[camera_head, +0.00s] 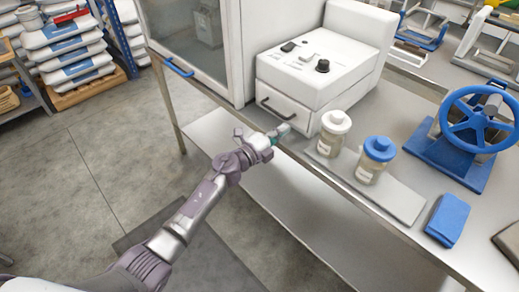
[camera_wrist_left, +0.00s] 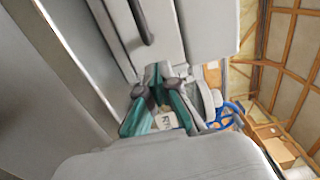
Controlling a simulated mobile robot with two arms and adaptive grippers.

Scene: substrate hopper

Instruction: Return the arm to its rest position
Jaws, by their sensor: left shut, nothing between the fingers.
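My left arm reaches from the lower left to the bench's front edge in the head view. My left gripper (camera_head: 281,131) is at its end, just in front of the white box-shaped machine (camera_head: 318,78) and its dark handle (camera_head: 279,110). In the left wrist view the teal-sided gripper (camera_wrist_left: 158,86) is shut and empty, below the dark handle (camera_wrist_left: 141,22). A labelled jar (camera_wrist_left: 166,119) shows behind the fingers, partly hidden. My right gripper is not in view.
A white-lidded jar (camera_head: 333,132) and a blue-lidded jar (camera_head: 375,160) stand on a board (camera_head: 402,202) right of the gripper. A lower shelf (camera_head: 298,221) lies beneath. Floor at left is open.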

